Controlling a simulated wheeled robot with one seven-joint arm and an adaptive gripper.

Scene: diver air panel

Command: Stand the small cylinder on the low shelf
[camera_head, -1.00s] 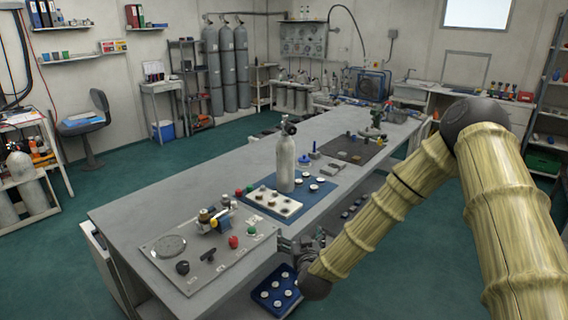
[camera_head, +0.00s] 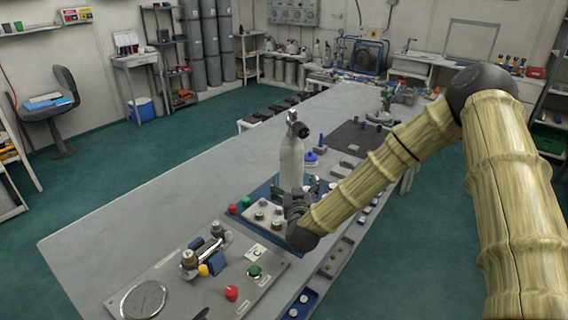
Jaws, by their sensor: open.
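A small pale grey cylinder (camera_head: 291,162) with a black valve on top stands upright on the workbench (camera_head: 130,225), on a blue mat (camera_head: 262,192). My gripper (camera_head: 297,192) is open, low in front of the cylinder in this view, and overlaps its lower part. I cannot tell whether the fingers touch it or reach around it. The cylinder's base is partly hidden by the gripper. A low rack (camera_head: 262,117) with dark items stands behind the bench; I cannot tell whether it is the low shelf.
A panel (camera_head: 180,285) with a gauge and knobs lies at the bench's near end. A dark mat (camera_head: 358,140) with small parts lies beyond the cylinder. Small trays line a level below the bench's right edge. The bench's left part is bare.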

